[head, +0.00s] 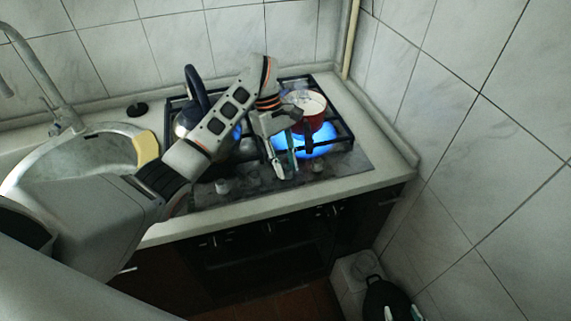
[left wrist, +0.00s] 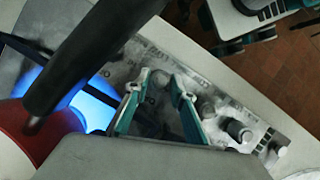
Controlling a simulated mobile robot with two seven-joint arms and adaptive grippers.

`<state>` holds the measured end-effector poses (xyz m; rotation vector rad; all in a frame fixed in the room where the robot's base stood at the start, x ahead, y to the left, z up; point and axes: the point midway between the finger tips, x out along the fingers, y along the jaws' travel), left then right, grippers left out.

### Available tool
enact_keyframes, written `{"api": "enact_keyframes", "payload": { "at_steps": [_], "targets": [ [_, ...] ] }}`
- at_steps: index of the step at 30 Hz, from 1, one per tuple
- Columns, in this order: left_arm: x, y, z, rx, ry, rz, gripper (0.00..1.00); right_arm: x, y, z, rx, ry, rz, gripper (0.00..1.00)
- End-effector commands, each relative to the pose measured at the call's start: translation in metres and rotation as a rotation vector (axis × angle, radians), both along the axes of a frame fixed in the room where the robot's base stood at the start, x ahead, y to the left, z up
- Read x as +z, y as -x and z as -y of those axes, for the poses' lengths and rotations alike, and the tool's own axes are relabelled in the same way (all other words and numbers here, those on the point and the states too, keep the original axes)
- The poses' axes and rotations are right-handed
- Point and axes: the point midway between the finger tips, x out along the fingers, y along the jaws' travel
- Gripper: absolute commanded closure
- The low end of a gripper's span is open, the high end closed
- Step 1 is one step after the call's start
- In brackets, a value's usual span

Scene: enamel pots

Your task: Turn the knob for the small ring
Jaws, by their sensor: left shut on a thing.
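My left gripper (head: 284,160) reaches down over the front of the hob, and its teal fingertips show in the left wrist view (left wrist: 160,80). More grey knobs (head: 222,186) stand along the panel and show in the left wrist view (left wrist: 238,131). Blue flame (head: 320,145) burns under the red pot (head: 312,121). My right gripper (head: 402,312) is low beside the cabinet, its fingers apart and empty.
A dark-handled kettle (head: 184,122) stands on the hob's left side, with blue flame beside it. A steel sink (head: 75,165) with a yellow sponge (head: 146,147) lies left. A tiled wall (head: 480,150) closes off the right side.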

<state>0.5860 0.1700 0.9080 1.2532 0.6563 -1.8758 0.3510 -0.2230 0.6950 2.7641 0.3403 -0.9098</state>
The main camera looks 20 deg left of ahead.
Motion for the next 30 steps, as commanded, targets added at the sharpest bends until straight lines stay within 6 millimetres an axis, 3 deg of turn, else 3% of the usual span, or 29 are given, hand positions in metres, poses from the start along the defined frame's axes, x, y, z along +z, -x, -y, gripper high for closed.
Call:
{"api": "enact_keyframes", "payload": {
  "at_steps": [21,22,23,30],
  "targets": [
    [0.0000,-0.0004,0.0007,-0.074,0.000,0.000,0.98,0.0000,0.0000,0.0003,-0.001,0.001,0.000,0.60],
    [0.0000,-0.0004,0.0007,-0.074,0.000,0.000,0.69,0.0000,0.0000,0.0003,-0.001,0.001,0.000,0.60],
    [0.0000,-0.0004,0.0007,-0.074,0.000,0.000,0.61,0.0000,0.0000,0.0003,-0.001,0.001,0.000,0.60],
    [-0.0001,-0.0003,0.0006,-0.074,0.000,0.000,0.59,0.0000,0.0000,0.0003,-0.001,0.001,0.000,0.60]
  ]
}}
